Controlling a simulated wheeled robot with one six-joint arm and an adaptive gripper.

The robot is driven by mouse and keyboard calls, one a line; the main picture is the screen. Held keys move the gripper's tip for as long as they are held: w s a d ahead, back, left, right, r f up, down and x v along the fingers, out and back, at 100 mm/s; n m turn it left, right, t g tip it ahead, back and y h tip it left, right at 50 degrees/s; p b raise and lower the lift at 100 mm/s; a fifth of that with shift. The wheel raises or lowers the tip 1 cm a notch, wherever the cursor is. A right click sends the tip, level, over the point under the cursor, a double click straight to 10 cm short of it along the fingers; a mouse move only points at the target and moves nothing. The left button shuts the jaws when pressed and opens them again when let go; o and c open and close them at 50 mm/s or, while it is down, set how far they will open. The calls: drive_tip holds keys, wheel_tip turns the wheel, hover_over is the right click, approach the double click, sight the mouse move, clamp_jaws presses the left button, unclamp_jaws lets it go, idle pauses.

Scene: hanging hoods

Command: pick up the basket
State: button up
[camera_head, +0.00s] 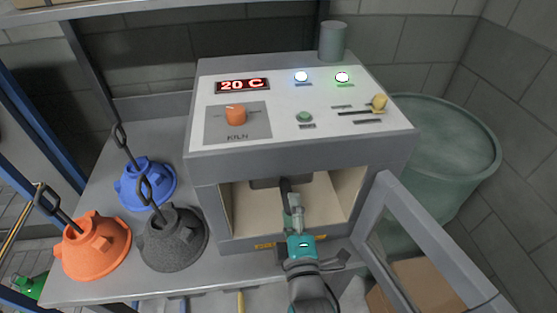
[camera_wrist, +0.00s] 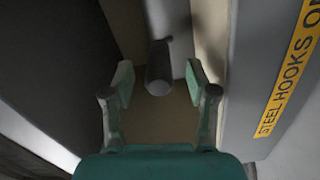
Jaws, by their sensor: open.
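A dark grey bar with a rounded end (camera_wrist: 158,70) lies between my fingers in the wrist view, with a gap on each side. It may be the basket's handle; I cannot make out a whole basket. In the head view a dark piece (camera_head: 284,186) shows at the tip of my gripper (camera_head: 292,207), inside the open kiln (camera_head: 302,68). My gripper also shows in the wrist view (camera_wrist: 160,86), its two teal-padded fingers apart on either side of the bar. My gripper hides part of the kiln's inside.
The kiln door (camera_head: 425,255) hangs open at the right. Blue (camera_head: 147,183), orange (camera_head: 95,246) and dark grey (camera_head: 172,240) hoods with hooked rods stand on the bench at the left. A green barrel (camera_head: 450,145) is at the right. A yellow label (camera_wrist: 290,75) marks the kiln's front.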

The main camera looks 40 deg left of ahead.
drive_tip(key=shift+x, duration=2.35)
drive_tip(key=shift+s+r, duration=0.1)
clamp_jaws()
